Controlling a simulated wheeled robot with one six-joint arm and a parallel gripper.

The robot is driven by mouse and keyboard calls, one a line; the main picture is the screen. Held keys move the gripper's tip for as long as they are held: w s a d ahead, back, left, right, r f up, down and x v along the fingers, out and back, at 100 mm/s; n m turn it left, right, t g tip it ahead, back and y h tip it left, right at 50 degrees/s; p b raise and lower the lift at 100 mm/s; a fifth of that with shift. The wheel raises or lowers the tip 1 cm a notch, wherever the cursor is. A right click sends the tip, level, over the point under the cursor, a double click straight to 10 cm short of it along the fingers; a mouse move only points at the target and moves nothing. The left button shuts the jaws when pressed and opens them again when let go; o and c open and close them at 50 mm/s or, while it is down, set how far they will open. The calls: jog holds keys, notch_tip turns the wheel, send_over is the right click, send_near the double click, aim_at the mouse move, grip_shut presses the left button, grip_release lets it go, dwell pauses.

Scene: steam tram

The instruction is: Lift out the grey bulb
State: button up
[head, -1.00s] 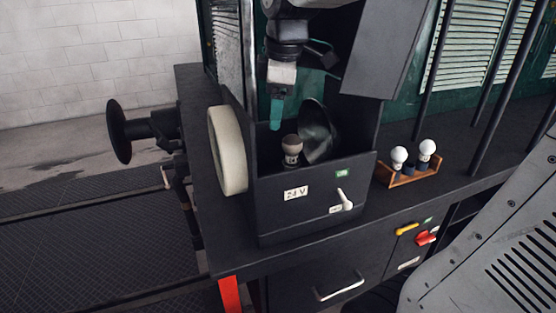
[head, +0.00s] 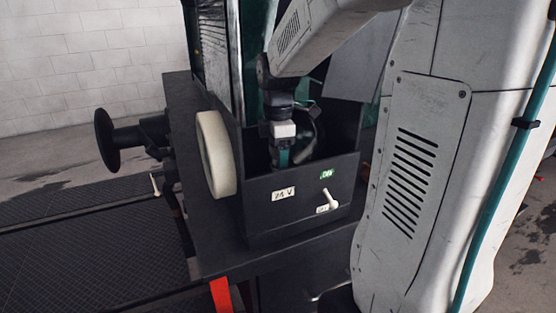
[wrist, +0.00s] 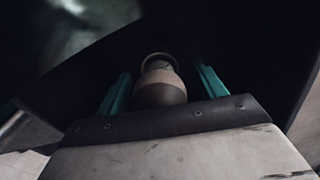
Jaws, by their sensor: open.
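The grey bulb (wrist: 160,83) shows in the wrist view, with a dark rounded top and a paler band and ring beyond it. My gripper (wrist: 160,92) is open, with one teal finger on each side of the bulb. I cannot tell whether the fingers touch it. In the head view my gripper (head: 284,158) reaches down inside the black lamp box (head: 300,205), and the bulb is hidden behind it and the box's front wall.
The box has a "24 V" label (head: 284,194), a green label and a white lever (head: 331,199) on its front. A pale round disc (head: 215,155) is at its left. The dark reflector (wrist: 75,25) is close beyond the bulb. My arm covers the bench's right side.

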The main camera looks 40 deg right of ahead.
jog(key=shift+f, duration=0.2)
jog(key=c, duration=1.1)
jog(key=shift+o, duration=0.2)
notch_tip(320, 180, up, 18)
jog(key=shift+r, duration=0.2)
jog(key=shift+r, duration=0.8)
